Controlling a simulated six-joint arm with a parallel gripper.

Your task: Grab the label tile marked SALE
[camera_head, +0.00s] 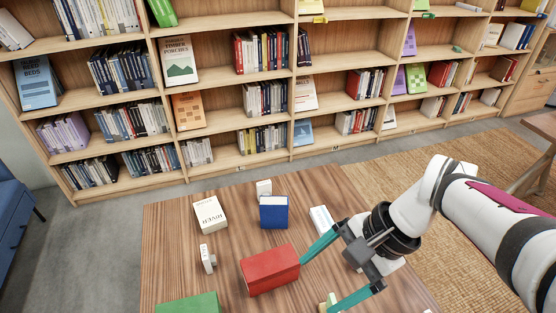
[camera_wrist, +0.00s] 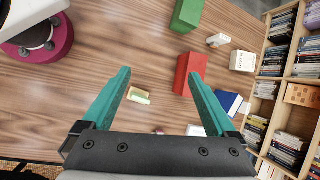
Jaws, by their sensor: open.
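No lettering reading SALE is legible in either view. A small white upright tile with faint dark marks (camera_head: 207,259) stands on the wooden table left of the red block; it also shows in the wrist view (camera_wrist: 218,40). Another small white piece (camera_head: 263,188) stands behind the blue book, its face unreadable. My gripper (camera_head: 319,285) is open and empty above the table, right of the red block. In the wrist view its teal fingers (camera_wrist: 160,74) are spread, with a small yellow-green item (camera_wrist: 138,96) on the table between them.
The red block (camera_head: 270,270), green block (camera_head: 188,304), blue book (camera_head: 273,212), white lettered book (camera_head: 210,214) and a pale flat item (camera_head: 320,220) are on the table (camera_head: 165,245). The table's left part has bare room.

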